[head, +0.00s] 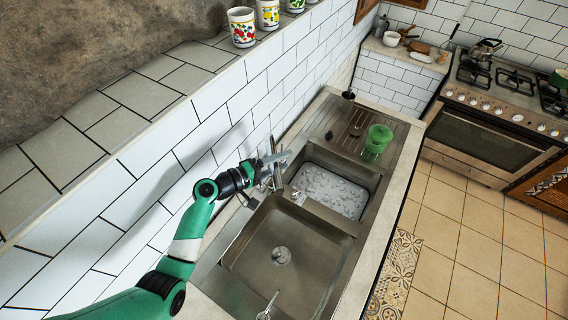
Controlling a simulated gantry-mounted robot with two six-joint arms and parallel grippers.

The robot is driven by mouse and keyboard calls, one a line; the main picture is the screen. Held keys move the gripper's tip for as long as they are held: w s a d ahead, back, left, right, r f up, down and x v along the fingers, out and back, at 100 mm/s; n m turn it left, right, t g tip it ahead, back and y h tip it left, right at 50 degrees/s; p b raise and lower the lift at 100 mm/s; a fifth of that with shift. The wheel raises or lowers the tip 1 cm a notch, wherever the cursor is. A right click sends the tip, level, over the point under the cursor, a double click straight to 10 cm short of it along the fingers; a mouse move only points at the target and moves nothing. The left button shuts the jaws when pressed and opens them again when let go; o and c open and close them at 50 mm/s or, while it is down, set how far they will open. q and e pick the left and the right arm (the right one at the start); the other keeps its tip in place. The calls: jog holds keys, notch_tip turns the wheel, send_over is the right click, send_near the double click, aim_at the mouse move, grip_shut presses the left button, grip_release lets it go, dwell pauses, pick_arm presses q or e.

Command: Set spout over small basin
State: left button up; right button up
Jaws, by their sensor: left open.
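My left gripper (276,158) is open at the wall side of the sink, at the top of the metal faucet (277,179). A fingertip reaches past the faucet toward the small basin. The gripper hides part of the faucet, so I cannot tell whether the jaws are around the spout or beside it. The spout's exact direction is also unclear. The small basin (343,164) is the farther one and has a whitish, patchy layer in its bottom. The large basin (315,268) is nearer and looks empty, with a round drain.
A green cup-like container (377,139) stands on the ribbed drainboard (352,124) beyond the small basin. A tiled ledge (140,95) with several patterned cups (242,27) runs above the sink on the left. A stove (500,110) stands at the back right.

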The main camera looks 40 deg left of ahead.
pick_arm(q)
jog(key=shift+w+d+f, duration=0.1)
jog(key=shift+w+d, duration=0.05)
jog(key=shift+w, duration=0.35)
grip_shut()
dwell(1.1)
